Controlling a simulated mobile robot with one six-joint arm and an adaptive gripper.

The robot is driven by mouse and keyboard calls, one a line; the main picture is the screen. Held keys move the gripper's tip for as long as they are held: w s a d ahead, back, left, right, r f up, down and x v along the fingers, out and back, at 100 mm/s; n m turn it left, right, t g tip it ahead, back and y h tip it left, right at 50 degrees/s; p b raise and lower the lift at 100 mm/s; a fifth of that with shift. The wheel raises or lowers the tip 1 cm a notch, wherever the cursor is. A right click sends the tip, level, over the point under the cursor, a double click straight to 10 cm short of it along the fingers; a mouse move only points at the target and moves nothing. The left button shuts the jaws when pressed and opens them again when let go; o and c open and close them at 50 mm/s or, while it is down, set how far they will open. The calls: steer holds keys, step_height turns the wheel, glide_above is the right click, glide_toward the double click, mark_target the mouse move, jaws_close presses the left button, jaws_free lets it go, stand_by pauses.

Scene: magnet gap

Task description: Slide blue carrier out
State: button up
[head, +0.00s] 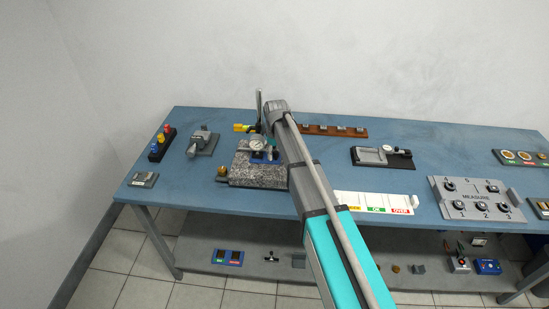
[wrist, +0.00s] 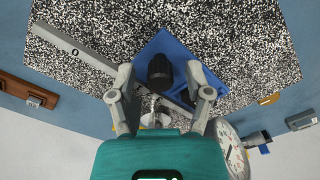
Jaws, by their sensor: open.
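The blue carrier (wrist: 172,42) lies flat on the speckled granite plate (wrist: 235,35) in the wrist view, its near part partly hidden by my fingers and a black knob. The black knob (wrist: 159,72) stands over the carrier, between my fingers. My gripper (wrist: 160,80) is open, one finger on each side of the knob; I cannot tell whether either touches it. In the head view, the carrier (head: 266,157) shows as a small blue patch on the granite plate (head: 250,173), below the dial gauge (head: 257,142). My arm hides the plate's right part.
A grey metal bar (wrist: 75,47) crosses the plate at upper left in the wrist view. The dial gauge (wrist: 233,152) is close to my gripper's right side. A grey device (head: 202,141) stands left of the plate; a wooden rack (head: 335,130) lies behind.

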steer(key=shift+f, duration=0.25)
steer(key=shift+c, duration=0.3)
jaws_close()
